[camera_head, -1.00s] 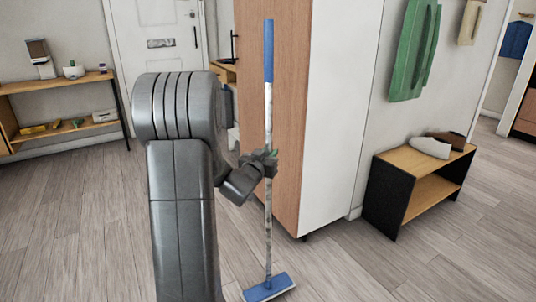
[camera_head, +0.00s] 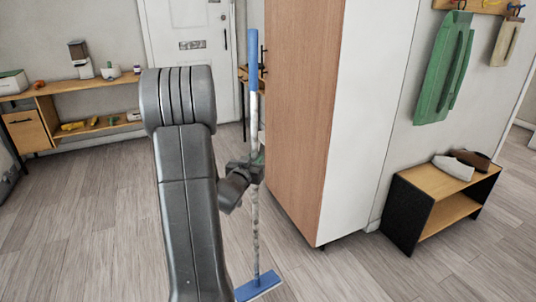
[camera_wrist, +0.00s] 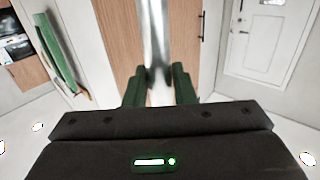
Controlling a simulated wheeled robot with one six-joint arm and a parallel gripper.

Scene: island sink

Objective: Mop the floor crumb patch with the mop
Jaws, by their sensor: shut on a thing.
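The mop (camera_head: 255,215) has a long pale handle with a blue grip at the top and a flat blue head (camera_head: 258,287) at the bottom. It stands nearly upright in the head view, its head low over the floor; I cannot tell if it touches. My gripper (camera_head: 256,168) is shut on the mop's handle around mid-length. In the wrist view the handle (camera_wrist: 156,45) runs up between the green fingers of my gripper (camera_wrist: 160,88). No crumb patch shows in either view.
A tall wood-and-white cabinet (camera_head: 340,120) stands close right of the mop. A shoe bench (camera_head: 405,205) is further right. A low shelf (camera_head: 60,105) lines the back left wall, with a white door (camera_head: 188,60) beside it. The floor (camera_head: 80,220) at left is clear.

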